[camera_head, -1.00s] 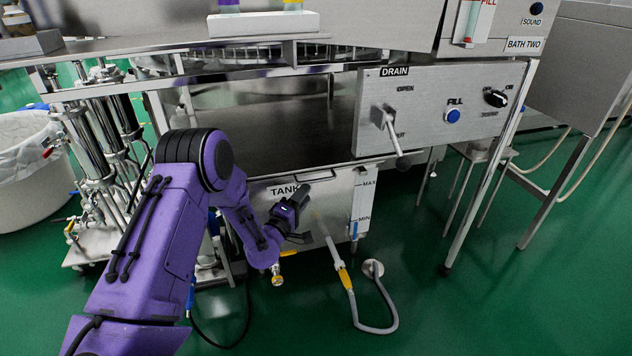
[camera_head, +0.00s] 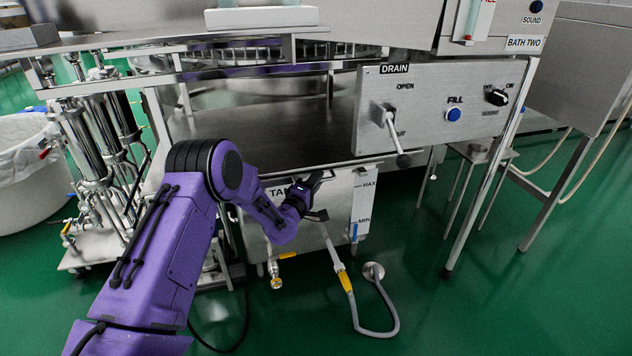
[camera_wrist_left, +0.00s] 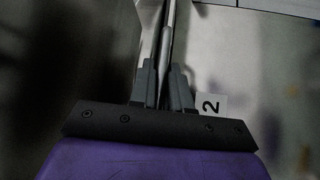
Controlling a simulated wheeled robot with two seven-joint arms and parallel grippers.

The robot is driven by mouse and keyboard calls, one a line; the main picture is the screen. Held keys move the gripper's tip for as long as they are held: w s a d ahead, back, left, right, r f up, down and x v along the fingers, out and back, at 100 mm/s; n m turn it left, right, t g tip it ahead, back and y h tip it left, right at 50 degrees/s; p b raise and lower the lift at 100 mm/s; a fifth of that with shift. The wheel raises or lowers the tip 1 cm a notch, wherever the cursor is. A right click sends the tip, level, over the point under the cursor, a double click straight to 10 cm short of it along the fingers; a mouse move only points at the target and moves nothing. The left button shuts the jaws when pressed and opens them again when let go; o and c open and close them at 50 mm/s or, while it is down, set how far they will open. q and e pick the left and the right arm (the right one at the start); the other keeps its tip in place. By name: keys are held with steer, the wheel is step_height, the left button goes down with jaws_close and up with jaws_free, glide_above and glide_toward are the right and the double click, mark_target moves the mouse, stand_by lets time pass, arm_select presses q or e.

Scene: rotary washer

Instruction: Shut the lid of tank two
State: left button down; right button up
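Tank two (camera_head: 283,240), a steel tank with a "TANK" label partly covered by my arm, stands under the bath. Its dark flat lid (camera_head: 260,155) is on top; I cannot tell how far it is raised. My left gripper (camera_head: 318,184) is at the tank's upper front, by the lid's front edge and handle. In the left wrist view its two fingers (camera_wrist_left: 163,88) are close together on either side of a thin metal bar (camera_wrist_left: 168,45). I cannot tell if they grip it. A "2" label (camera_wrist_left: 211,105) shows beside them. My right gripper is not in view.
The drain panel (camera_head: 440,105) with its lever (camera_head: 395,137) stands to the right above the tank. A hose (camera_head: 375,312) lies on the floor in front. Steel piping (camera_head: 100,170) and a white bin (camera_head: 22,165) are at left. The floor at right front is clear.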

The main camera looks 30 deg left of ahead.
arm_select(q)
steer(key=w+a, duration=0.2)
steer(key=shift+w+a+r, duration=0.15)
steer(key=shift+a, duration=0.25)
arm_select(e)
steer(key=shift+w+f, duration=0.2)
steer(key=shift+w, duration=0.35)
arm_select(q)
steer(key=c, duration=1.4)
jaws_free()
steer(key=shift+o, duration=1)
steer(key=shift+w+a, duration=0.1)
steer(key=p, duration=0.2)
glide_toward(313, 172)
steer(key=shift+s+f, duration=0.25)
steer(key=shift+s, duration=0.15)
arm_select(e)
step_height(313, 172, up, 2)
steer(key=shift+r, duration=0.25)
